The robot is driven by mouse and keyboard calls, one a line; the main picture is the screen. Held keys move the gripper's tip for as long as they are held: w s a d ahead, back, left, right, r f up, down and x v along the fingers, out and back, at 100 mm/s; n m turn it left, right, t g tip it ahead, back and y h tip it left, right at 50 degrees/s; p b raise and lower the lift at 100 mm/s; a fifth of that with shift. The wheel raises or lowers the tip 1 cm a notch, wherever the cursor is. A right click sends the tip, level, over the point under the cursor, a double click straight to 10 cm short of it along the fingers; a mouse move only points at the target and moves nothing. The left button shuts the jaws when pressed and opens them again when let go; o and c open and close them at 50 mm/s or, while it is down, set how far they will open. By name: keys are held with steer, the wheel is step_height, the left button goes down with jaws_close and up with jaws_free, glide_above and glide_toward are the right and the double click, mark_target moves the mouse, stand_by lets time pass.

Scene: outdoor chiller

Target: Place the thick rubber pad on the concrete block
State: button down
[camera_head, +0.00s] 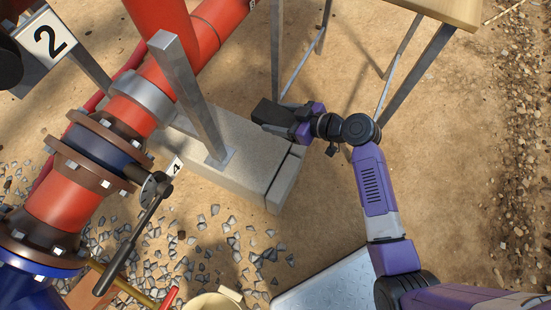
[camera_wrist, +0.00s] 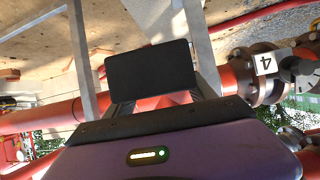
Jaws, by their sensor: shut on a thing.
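The thick rubber pad (camera_head: 271,112) is a black block held at the end of my gripper (camera_head: 290,120) in the head view. It also shows as a dark rectangle (camera_wrist: 151,72) between the fingers in the wrist view. My gripper is shut on the pad. The concrete block (camera_head: 233,150) is a pale grey slab on the ground under the red pipe, with a grey steel post on it. In the head view the pad overlaps the block's upper right end. I cannot tell whether it touches the block or hangs above it.
The steel post (camera_head: 190,95) rises from the block, left of my gripper. The red pipe (camera_head: 68,200) with its valve lever (camera_head: 130,240) runs at the left. A metal-legged table (camera_head: 445,10) stands at the upper right. Loose gravel (camera_head: 210,245) lies in front of the block.

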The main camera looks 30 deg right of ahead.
mark_target(276, 153)
steer(key=shift+w+a+f+n+g+y+b, duration=0.15)
steer(key=shift+w+f+n+y+b, duration=0.1)
steer(key=shift+f+b, duration=0.25)
steer(key=shift+w+a+f+n+g+y+b, duration=0.1)
steer(key=shift+w+f+n+g+y+b, duration=0.1)
steer(key=shift+f+b, duration=0.3)
steer(key=shift+f, duration=0.35)
step_height(276, 153, down, 19)
steer(key=b, duration=0.8)
steer(key=shift+b, duration=0.35)
steer(key=shift+f, duration=0.2)
steer(key=shift+c, duration=1.6)
jaws_free()
steer(key=shift+r, duration=0.1)
steer(key=shift+s+d+r, duration=0.1)
steer(key=shift+s+r, duration=0.1)
steer(key=p+v, duration=0.4)
steer(key=v, duration=0.7)
steer(key=shift+s, duration=0.3)
